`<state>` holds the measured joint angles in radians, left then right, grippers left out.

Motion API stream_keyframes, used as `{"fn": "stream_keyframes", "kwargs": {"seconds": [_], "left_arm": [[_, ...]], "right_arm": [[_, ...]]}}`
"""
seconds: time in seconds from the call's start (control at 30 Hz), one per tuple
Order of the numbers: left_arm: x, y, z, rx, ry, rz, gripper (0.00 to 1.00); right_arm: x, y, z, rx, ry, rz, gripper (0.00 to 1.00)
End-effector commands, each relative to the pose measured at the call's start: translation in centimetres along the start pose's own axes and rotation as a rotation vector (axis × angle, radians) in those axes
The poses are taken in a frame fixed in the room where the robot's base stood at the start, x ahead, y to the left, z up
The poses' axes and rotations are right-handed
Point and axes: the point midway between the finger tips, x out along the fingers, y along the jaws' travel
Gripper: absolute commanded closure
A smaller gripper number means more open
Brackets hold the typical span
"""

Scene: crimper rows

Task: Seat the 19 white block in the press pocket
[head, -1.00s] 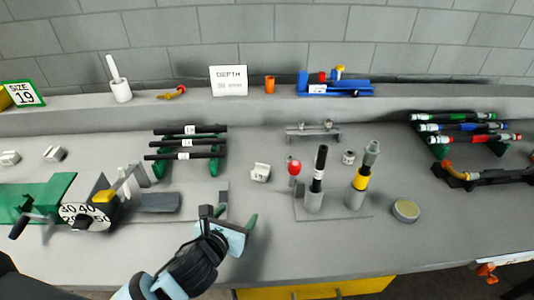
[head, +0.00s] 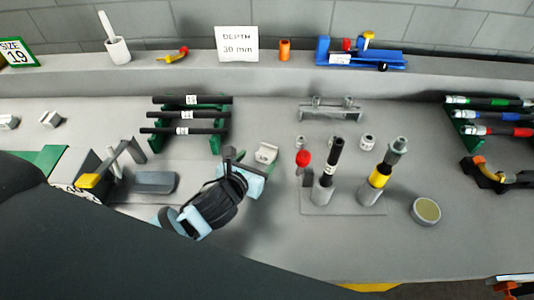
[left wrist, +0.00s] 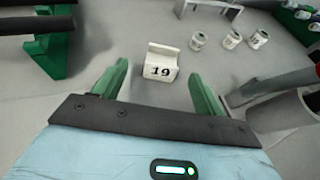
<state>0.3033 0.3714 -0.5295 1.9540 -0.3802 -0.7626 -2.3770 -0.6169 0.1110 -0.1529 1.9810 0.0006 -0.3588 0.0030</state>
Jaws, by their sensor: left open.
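The white block marked 19 (left wrist: 160,66) stands on the bench between the tips of my left gripper's (left wrist: 158,74) green fingers in the left wrist view. The fingers are open, one to each side, and do not visibly touch it. In the head view the block (head: 266,153) is just beyond my left gripper (head: 250,166). The green press (head: 45,160) with its lever and yellow part is at the left, partly covered by my dark arm link. Its pocket cannot be made out. My right gripper is not in view.
A rack of black rods (head: 190,115) is behind left of the gripper. A stand plate (head: 345,208) with upright tools is to its right. Small white cylinders (left wrist: 232,40) stand beyond the block. A sign (head: 237,44) reads DEPTH 30 mm.

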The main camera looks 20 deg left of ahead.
Motion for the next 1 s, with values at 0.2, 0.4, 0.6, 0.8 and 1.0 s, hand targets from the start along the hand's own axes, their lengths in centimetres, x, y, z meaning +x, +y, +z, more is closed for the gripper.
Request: {"fn": "stream_keyframes", "kwargs": {"seconds": [0.2,0.4,0.6,0.8,1.0], "left_arm": [[1.0,-0.2,-0.1,-0.001,0.0,0.0,0.29],[3.8,-0.5,-0.4,-0.002,0.001,0.0,0.29],[5.2,-0.4,-0.3,0.001,-0.001,-0.001,0.29],[5.2,-0.4,-0.2,0.001,-0.001,-0.001,0.29],[5.2,-0.4,-0.2,0.001,-0.001,-0.001,0.53]], "right_arm": [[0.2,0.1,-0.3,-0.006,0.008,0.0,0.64],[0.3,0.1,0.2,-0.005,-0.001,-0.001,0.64],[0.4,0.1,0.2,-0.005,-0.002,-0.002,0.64],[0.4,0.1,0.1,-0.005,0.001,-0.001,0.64],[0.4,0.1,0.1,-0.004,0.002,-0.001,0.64]]}}
